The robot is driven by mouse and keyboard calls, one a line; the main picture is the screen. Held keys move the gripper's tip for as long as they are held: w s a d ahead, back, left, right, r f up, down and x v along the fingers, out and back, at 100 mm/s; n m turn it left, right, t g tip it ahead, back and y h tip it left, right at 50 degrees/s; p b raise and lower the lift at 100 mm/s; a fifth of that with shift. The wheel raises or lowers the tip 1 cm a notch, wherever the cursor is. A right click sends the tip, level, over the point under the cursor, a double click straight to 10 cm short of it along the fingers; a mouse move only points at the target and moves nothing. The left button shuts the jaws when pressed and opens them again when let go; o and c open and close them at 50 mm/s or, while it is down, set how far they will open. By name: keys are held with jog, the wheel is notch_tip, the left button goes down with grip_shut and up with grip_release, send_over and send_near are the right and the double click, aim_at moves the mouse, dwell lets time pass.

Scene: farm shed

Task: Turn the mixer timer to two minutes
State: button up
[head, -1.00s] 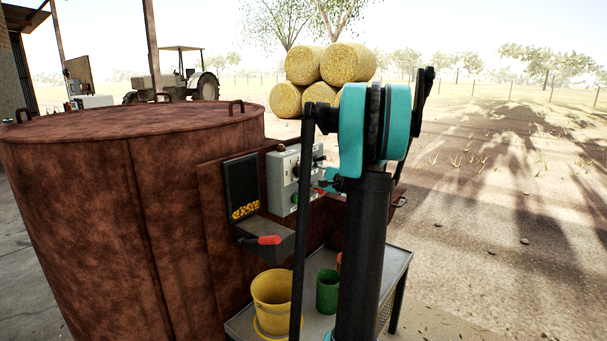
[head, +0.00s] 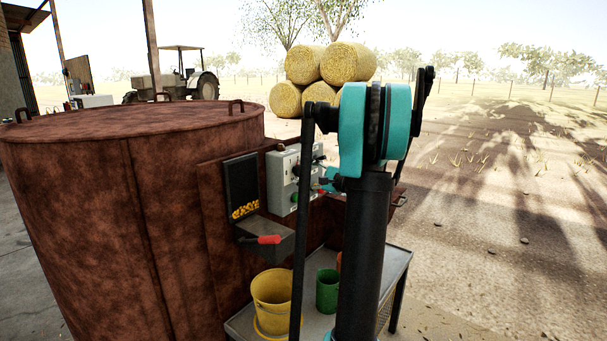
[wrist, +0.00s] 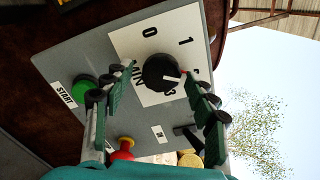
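The mixer timer is a round black knob (wrist: 160,73) with a white pointer mark, on a white plate (wrist: 126,42) printed 0, 1, 3 and MIN. The plate is tilted in the wrist view. The pointer faces the lower right, between the 1 and the 3; no 2 is clearly visible, and my right finger covers part of that side. My gripper (wrist: 160,70) is open, its green fingers on either side of the knob, with small gaps showing. In the head view the grey control box (head: 282,182) is on the rusty mixer's side; my arm hides most of the gripper.
On the panel are a green START button (wrist: 84,88), a red knob (wrist: 123,150) and a black lever (wrist: 187,136) close to my fingers. Below the box are a red-handled chute (head: 266,240), a yellow bucket (head: 271,290) and a green cup (head: 327,293) on a metal table (head: 398,262).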

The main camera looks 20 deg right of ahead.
jog(key=v, duration=1.2)
jog(key=shift+s, duration=0.1)
dwell(0.4)
